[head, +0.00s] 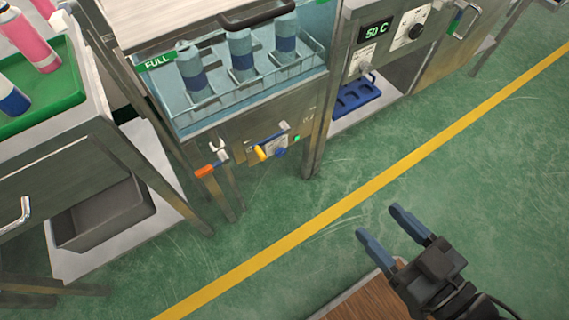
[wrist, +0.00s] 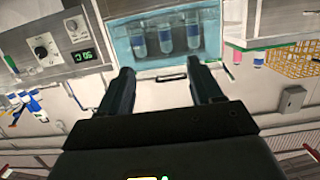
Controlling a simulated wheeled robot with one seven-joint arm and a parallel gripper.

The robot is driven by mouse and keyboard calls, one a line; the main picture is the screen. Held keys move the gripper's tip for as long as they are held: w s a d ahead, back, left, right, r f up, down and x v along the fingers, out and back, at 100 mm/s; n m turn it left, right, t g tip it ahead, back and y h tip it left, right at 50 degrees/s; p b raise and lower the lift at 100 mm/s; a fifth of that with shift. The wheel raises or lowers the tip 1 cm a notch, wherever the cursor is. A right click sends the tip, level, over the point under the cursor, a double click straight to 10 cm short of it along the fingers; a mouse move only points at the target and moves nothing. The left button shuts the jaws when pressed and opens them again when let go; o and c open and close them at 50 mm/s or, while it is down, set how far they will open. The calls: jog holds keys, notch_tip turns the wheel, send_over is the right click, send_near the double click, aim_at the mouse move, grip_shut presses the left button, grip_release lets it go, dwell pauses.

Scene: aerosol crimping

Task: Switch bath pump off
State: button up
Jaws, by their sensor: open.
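The water bath (head: 243,75) is a clear-walled tank with a green FULL label, holding several blue-grey cans in a rack; it also shows at the top of the wrist view (wrist: 120,46). On the steel front below it is a small control panel (head: 280,152) with a yellow-tipped lever (head: 261,152), a blue knob (head: 281,152) and a lit green lamp (head: 297,138). I cannot tell which part is the pump switch. My gripper (head: 379,220) is open and empty, over the floor at lower right, well apart from the panel. Its fingers also show in the wrist view (wrist: 160,68).
An orange-handled valve (head: 209,170) sticks out at the bath's lower left. A 50 C display (head: 376,31) and dial (head: 413,30) are on the right. A blue tray (head: 356,97) lies on a low shelf. Green floor with a yellow line (head: 345,205) is clear.

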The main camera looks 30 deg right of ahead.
jog(key=w+d+f+t+b, duration=0.1)
jog(key=w+f+b, duration=0.55)
jog(key=f, duration=0.55)
jog(key=w+d+f+b, duration=0.1)
jog(key=w+f+b, duration=0.4)
jog(key=w+f, duration=0.45)
jog(key=t+b, duration=0.1)
jog(key=b, duration=0.6)
send_near(282, 154)
jog(key=shift+m, duration=0.4)
jog(key=shift+w+b, duration=1.05)
jog(key=shift+w, duration=3.05)
jog(key=c, duration=1.1)
jog(key=shift+o, duration=0.2)
